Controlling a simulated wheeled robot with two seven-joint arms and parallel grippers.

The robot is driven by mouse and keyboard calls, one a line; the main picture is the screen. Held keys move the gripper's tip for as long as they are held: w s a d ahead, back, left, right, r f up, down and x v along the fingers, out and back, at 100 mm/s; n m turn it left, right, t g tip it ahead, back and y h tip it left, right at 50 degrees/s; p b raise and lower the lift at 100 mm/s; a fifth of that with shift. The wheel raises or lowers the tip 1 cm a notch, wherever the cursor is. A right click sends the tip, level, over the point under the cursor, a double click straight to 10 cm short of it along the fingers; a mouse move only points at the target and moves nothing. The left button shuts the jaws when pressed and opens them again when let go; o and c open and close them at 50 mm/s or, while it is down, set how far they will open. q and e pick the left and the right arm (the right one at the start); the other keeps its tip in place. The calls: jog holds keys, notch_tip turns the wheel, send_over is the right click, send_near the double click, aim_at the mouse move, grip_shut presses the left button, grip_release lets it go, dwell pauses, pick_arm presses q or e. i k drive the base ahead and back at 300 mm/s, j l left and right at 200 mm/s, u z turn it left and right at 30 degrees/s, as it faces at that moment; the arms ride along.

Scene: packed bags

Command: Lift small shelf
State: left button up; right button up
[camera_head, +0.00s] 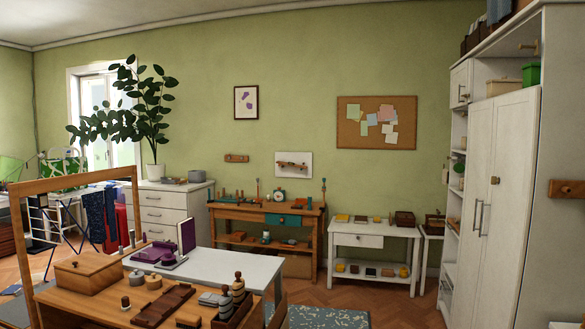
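I cannot tell for sure which piece is the small shelf. A low white table with a drawer and a lower shelf (357,241) stands against the back wall, with small items on both levels. A white panel (306,158) on the wall carries a small brown ledge-like piece (292,165). A small wooden rack (236,158) hangs to its left. All of these are across the room, well away from me. Neither of my grippers is in view.
A wooden desk (85,302) with a box and small items is close in front, with a white table (235,268) behind it. A wooden workbench (250,212) stands at the back. A tall white cabinet (500,190) fills the right. Wood floor (400,305) is open at centre right.

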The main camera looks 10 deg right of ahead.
aim_at(289, 163)
jog(key=i+l+z, duration=0.3)
jog(key=i+z, duration=0.35)
jog(key=i, duration=0.15)
jog(key=i+l+z, duration=0.25)
jog(key=i, duration=0.95)
jog(key=i+u, duration=0.15)
jog(key=i, duration=2.2)
jog(key=i+u, duration=0.35)
jog(key=i, duration=0.3)
jog(key=i+u, duration=0.35)
jog(key=i, duration=0.25)
jog(key=i+l+u, duration=0.35)
jog(key=i, duration=0.25)
jog(key=i+j+u, duration=0.15)
jog(key=i+u, duration=1.05)
